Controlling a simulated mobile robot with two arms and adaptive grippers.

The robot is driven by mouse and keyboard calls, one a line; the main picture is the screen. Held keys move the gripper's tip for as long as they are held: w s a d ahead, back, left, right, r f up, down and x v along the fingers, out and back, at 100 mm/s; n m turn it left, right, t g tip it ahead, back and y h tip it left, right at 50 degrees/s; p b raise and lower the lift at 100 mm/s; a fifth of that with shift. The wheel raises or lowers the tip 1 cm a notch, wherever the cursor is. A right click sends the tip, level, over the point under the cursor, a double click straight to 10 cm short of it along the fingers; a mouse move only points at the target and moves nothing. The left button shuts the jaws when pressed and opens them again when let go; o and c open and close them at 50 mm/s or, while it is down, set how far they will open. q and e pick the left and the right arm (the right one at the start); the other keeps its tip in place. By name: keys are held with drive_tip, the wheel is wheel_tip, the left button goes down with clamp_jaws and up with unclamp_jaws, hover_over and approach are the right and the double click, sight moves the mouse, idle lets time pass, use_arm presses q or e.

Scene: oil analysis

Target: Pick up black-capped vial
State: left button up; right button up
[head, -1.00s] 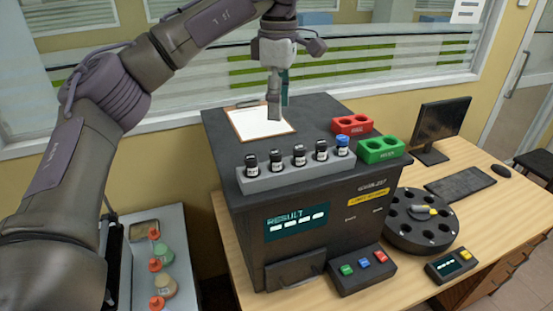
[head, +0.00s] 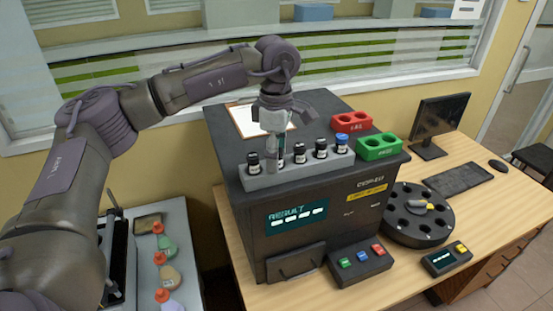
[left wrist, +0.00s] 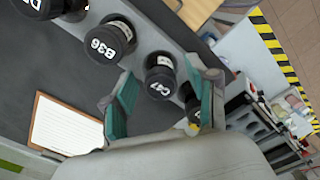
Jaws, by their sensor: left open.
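Several black-capped vials stand upright in a grey rack (head: 262,182) on top of the black analyzer; a blue-capped vial (head: 341,143) stands at its right end. My left gripper (head: 276,153) is open, pointing down over the second vial from the left and partly hiding it. In the left wrist view the black cap marked C47 (left wrist: 160,78) lies between the teal finger pads of the gripper (left wrist: 158,88), apart from both as far as I can see. The cap marked B36 (left wrist: 108,42) is beside it. Another vial is partly hidden by the right finger. My right gripper is out of view.
A red holder (head: 351,122) and a green holder (head: 378,147) sit right of the rack. A clipboard (head: 245,122) lies behind it. A black carousel (head: 417,216), monitor (head: 440,120) and keyboard (head: 460,179) stand on the desk. Flasks with orange stoppers (head: 168,272) are at lower left.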

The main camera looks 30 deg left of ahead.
use_arm(q)
drive_tip(key=shift+d, duration=0.1)
drive_tip(key=shift+c, duration=0.8)
clamp_jaws()
drive_tip(key=shift+r, duration=0.1)
